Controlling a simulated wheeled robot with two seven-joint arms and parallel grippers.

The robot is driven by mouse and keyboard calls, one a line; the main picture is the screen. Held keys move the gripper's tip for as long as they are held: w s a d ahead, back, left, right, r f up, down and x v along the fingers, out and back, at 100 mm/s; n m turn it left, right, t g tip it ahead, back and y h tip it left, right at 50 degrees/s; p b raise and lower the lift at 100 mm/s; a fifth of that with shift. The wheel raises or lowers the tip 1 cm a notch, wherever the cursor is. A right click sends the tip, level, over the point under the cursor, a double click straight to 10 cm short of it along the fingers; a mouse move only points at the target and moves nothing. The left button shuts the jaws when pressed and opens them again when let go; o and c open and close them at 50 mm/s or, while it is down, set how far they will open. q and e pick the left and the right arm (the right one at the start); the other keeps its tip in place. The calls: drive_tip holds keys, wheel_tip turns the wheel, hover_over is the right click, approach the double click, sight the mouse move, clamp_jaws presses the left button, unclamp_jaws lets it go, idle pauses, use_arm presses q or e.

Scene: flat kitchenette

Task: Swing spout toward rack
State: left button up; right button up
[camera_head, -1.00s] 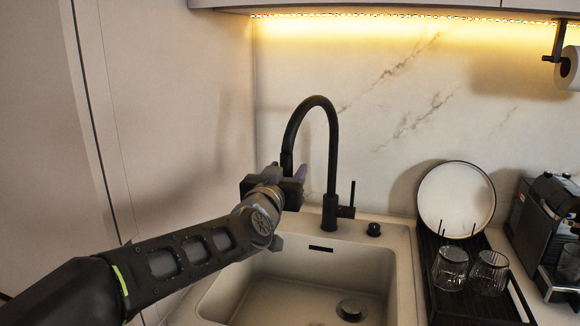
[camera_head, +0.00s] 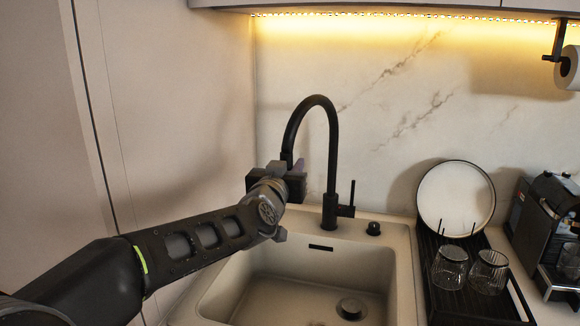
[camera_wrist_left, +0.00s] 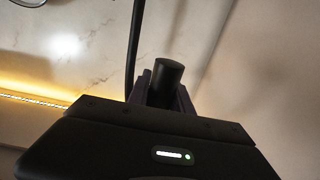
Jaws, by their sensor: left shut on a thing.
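The black spout (camera_head: 317,102) of the tap arches up from its base behind the sink, and its free end hangs down on the left. My left gripper (camera_head: 293,168) is at that hanging end, shut on it. In the left wrist view the dark round end of the spout (camera_wrist_left: 166,75) sits between the fingers of my left gripper (camera_wrist_left: 163,92). The black dish rack (camera_head: 458,300) stands on the counter right of the sink, holding a white plate (camera_head: 455,198) and two ribbed glasses (camera_head: 450,268). My right gripper is not in view.
The pale sink basin (camera_head: 300,285) lies below the spout and is empty. The tap lever (camera_head: 352,195) and a small black knob (camera_head: 374,229) stand at its back edge. A black coffee machine (camera_head: 550,230) is at far right. A wall closes the left side.

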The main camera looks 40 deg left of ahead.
use_arm(q)
clamp_jaws()
idle(0.4)
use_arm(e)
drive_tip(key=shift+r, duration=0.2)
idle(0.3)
